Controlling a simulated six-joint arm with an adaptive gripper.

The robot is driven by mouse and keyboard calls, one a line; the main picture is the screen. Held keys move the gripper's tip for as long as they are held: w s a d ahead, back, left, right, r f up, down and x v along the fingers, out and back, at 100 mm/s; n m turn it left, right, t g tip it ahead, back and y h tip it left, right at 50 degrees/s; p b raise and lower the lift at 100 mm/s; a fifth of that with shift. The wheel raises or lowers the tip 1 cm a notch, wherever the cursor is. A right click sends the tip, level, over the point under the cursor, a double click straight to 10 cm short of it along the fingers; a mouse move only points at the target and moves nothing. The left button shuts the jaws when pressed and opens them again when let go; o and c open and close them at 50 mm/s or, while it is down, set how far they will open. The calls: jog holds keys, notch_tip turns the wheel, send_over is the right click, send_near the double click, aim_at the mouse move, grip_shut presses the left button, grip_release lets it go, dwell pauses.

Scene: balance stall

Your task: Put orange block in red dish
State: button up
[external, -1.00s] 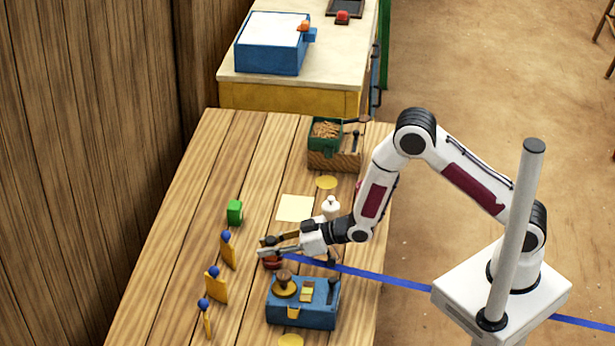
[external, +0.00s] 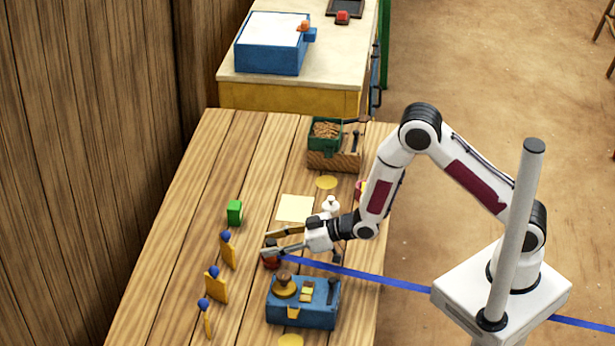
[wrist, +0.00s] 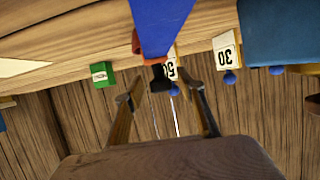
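A red and yellow thing (external: 360,188) shows partly behind my arm, too hidden to name. I cannot pick out the orange block for sure. A small orange-red piece (external: 304,26) is on the blue box at the back.
A blue toolbox-like block (external: 318,318) stands in front of my gripper. Several yellow pieces with blue knobs (external: 216,290) stand at left. A green block (external: 235,212), pale square (external: 295,208), white bottle (external: 330,205) and green bin (external: 325,147) are farther back. A long blue strip (external: 390,281) crosses the view.

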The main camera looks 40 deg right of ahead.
jog(key=v, duration=1)
jog(key=shift+d, duration=0.2)
jog(key=shift+s+r, duration=0.1)
jog(key=shift+s, duration=0.05)
dwell(0.6)
jog(key=d+r+m+h, duration=0.25)
jog(key=d+r, duration=0.45)
jog(key=d, duration=0.5)
jog(key=d+r+m+h, duration=0.2)
jog(key=d+r+h, duration=0.3)
jog(key=d, duration=0.6)
jog(key=s+d+r+m+g+h, duration=0.1)
jog(key=s+d+r+m, duration=0.1)
jog(key=s+d, duration=0.5)
jog(key=s+d+r+m+g+h, duration=0.1)
jog(key=s+d+r, duration=0.4)
jog(key=s, duration=0.9)
jog(key=d+m+g, duration=0.1)
jog(key=d, duration=0.1)
jog(key=shift+d+g, duration=0.3)
jog(key=shift+m, duration=0.25)
